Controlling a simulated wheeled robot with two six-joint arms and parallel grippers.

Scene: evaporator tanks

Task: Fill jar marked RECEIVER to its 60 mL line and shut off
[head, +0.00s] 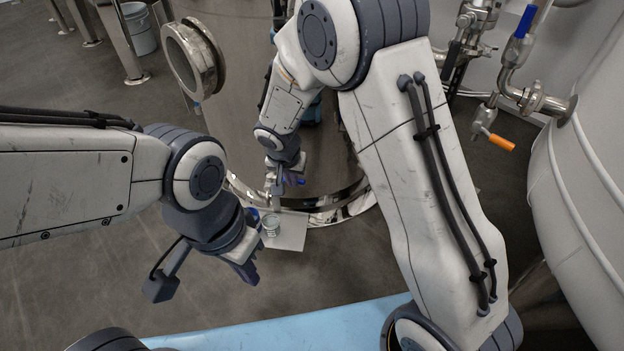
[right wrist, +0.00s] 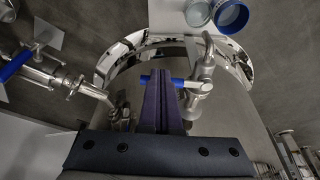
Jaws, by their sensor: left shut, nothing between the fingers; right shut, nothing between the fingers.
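A clear jar (head: 271,225) stands on a white plate (head: 291,232) at the foot of the shiny steel tank (head: 235,120). The right wrist view shows a clear jar (right wrist: 197,13) and a blue-rimmed vessel (right wrist: 231,15) side by side; no RECEIVER mark or 60 mL line is readable. A drain valve (right wrist: 198,88) with a blue lever (right wrist: 179,82) and bent spout sits near them. My right gripper (right wrist: 162,76) is shut and empty, its fingertips at the lever and hiding part of it; contact cannot be told. My left gripper (head: 246,272) is shut and empty, in front of the plate.
A second valve with a blue handle (head: 524,22) and an orange-handled valve (head: 500,141) are on pipework at right, beside a large white tank (head: 590,200). A bucket (head: 138,28) stands at the back left. The floor at lower left is clear.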

